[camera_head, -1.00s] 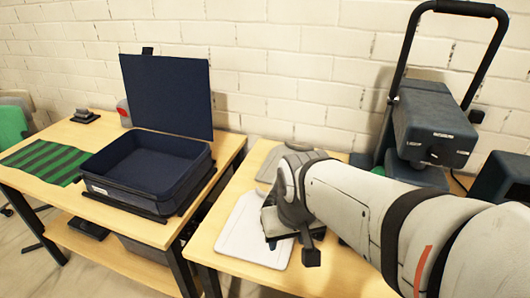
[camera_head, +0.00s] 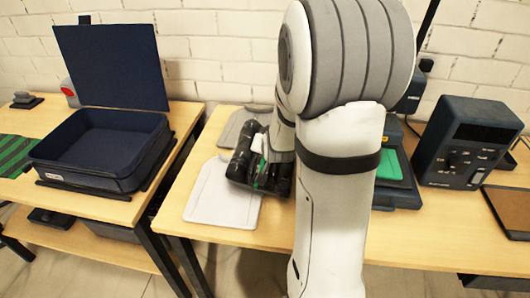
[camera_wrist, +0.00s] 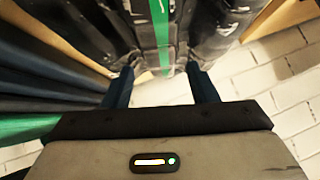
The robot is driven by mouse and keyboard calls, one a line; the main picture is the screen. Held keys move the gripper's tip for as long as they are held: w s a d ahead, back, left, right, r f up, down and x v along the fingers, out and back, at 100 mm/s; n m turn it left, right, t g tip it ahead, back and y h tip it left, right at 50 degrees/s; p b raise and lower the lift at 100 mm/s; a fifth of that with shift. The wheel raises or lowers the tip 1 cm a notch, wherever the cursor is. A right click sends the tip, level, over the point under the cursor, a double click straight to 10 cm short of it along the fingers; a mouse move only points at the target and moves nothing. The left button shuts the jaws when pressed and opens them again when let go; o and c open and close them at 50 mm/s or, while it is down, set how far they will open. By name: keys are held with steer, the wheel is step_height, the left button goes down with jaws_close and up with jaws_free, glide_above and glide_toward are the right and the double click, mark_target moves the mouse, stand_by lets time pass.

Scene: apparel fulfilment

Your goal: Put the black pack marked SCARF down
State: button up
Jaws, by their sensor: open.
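A black, shiny wrapped pack (camera_head: 245,166) with a green band lies at the right edge of a pale board on the right table. No SCARF lettering is readable on it. In the wrist view the black pack (camera_wrist: 110,28) with its green stripe fills the top, just beyond my fingertips. My gripper (camera_wrist: 163,82) is open, its two dark blue fingers apart, with a pale gap between them. In the head view my wrist comes down at the pack's right side, and the fingers are hidden there. Whether they touch the pack cannot be told.
The pale board (camera_head: 213,197) and a grey board (camera_head: 238,122) lie on the right table (camera_head: 300,236). A machine with a green pad (camera_head: 390,165) and a dark control box (camera_head: 466,145) stand to the right. An open navy box (camera_head: 128,172) stands on the left table.

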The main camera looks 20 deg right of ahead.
steer(key=shift+d+p+x, duration=0.2)
steer(key=shift+p+x, duration=0.1)
steer(key=shift+x, duration=2.45)
steer(key=shift+r, duration=0.1)
steer(key=shift+c, duration=0.3)
steer(key=c, duration=1)
step_height(320, 180, up, 10)
steer(key=shift+r, duration=0.1)
steer(key=shift+c, duration=0.2)
